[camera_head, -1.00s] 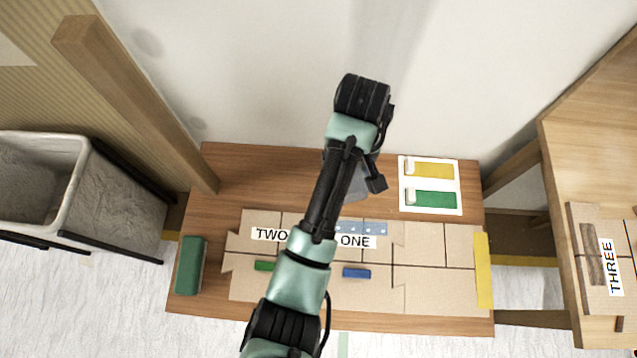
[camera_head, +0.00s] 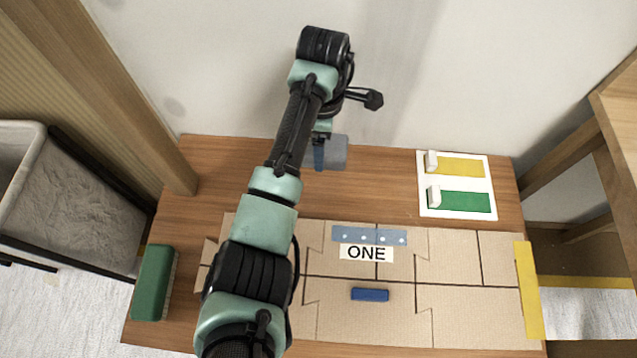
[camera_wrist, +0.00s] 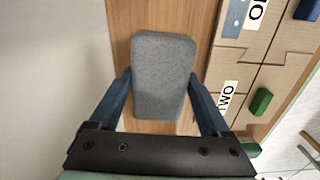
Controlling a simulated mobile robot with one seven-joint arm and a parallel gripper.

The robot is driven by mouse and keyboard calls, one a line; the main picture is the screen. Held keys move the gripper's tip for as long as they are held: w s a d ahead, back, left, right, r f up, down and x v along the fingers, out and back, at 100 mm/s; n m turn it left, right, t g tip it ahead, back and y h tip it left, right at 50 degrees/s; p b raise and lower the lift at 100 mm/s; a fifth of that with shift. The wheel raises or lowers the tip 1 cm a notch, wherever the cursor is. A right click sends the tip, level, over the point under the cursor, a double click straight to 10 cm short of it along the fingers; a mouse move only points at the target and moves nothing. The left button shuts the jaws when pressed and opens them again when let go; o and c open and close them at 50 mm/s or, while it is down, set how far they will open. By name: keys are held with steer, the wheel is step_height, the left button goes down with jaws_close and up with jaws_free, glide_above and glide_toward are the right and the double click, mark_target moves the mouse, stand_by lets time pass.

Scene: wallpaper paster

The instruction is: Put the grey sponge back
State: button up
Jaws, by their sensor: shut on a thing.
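The grey sponge (camera_wrist: 162,75) is a speckled grey block with rounded corners. My gripper (camera_wrist: 162,92) is shut on it, with a blue finger on each side in the wrist view. In the head view the sponge (camera_head: 336,152) shows at the end of my arm, beside a blue finger (camera_head: 319,155), over the back part of the wooden table (camera_head: 220,170). I cannot tell whether the sponge touches the table top. My arm hides part of the table's left half.
Cardboard panels (camera_head: 455,310) labelled ONE and TWO cover the table's front. A blue block (camera_head: 370,294) lies on them. A green block (camera_head: 153,283) is at the left edge, a white card with yellow and green strips (camera_head: 457,212) at back right. A bin (camera_head: 75,200) stands left.

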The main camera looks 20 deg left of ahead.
steer(key=shift+w+a+f+n, duration=0.15)
steer(key=shift+a+n, duration=0.05)
steer(key=shift+n, duration=0.1)
step_height(320, 180, down, 8)
steer(key=b, duration=0.3)
steer(key=shift+b, duration=0.35)
steer(key=shift+f, duration=0.85)
steer(key=shift+f, duration=0.2)
steer(key=o, duration=1.2)
steer(key=shift+o, duration=0.2)
steer(key=shift+f+b, duration=0.15)
steer(key=shift+b, duration=0.45)
